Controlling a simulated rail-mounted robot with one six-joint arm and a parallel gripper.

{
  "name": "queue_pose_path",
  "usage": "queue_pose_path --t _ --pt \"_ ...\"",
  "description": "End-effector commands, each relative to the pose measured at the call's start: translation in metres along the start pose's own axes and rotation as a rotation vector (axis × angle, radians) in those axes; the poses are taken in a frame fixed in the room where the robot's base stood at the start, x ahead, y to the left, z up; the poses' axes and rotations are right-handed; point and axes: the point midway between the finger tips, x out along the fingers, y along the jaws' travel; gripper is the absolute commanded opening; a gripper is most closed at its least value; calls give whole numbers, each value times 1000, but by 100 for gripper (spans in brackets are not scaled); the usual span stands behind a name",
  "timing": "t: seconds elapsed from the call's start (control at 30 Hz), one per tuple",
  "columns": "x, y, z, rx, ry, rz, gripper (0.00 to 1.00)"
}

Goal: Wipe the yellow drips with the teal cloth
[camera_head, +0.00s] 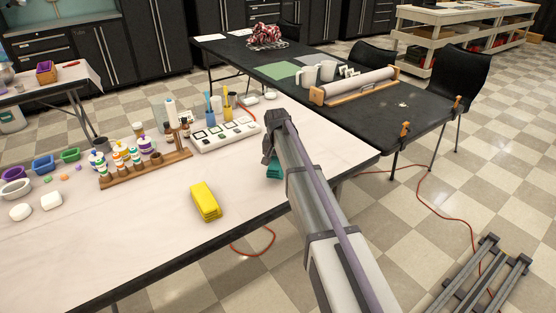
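The teal cloth (274,171) shows as a small folded patch directly below my gripper (270,155), near the right part of the pale table. My arm hides part of it. The gripper points down at the cloth and its fingertips are hidden, so I cannot tell whether it grips the cloth, or whether the cloth lies on the table or is lifted. I cannot make out any yellow drips; my arm covers some of the table there.
A yellow block (205,202) lies near the table's front edge. A wooden rack of bottles (145,168) and a white tray (224,136) stand behind it. Colored bowls (43,163) are at left. The pale table (130,235) is clear in front.

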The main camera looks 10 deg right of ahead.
Motion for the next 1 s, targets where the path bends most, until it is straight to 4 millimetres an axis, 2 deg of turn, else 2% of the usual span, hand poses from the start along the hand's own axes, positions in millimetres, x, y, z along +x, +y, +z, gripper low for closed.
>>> queue_pose_path --t 0.03,0.17,0.5,0.8,1.0 --pt "-14 0 -2 0 0 0 42" --pt "-29 0 -4 0 0 0 42" --pt "-29 0 -4 0 0 0 42" --pt "-60 0 -7 0 0 0 42" --pt "-58 0 -7 0 0 0 42"
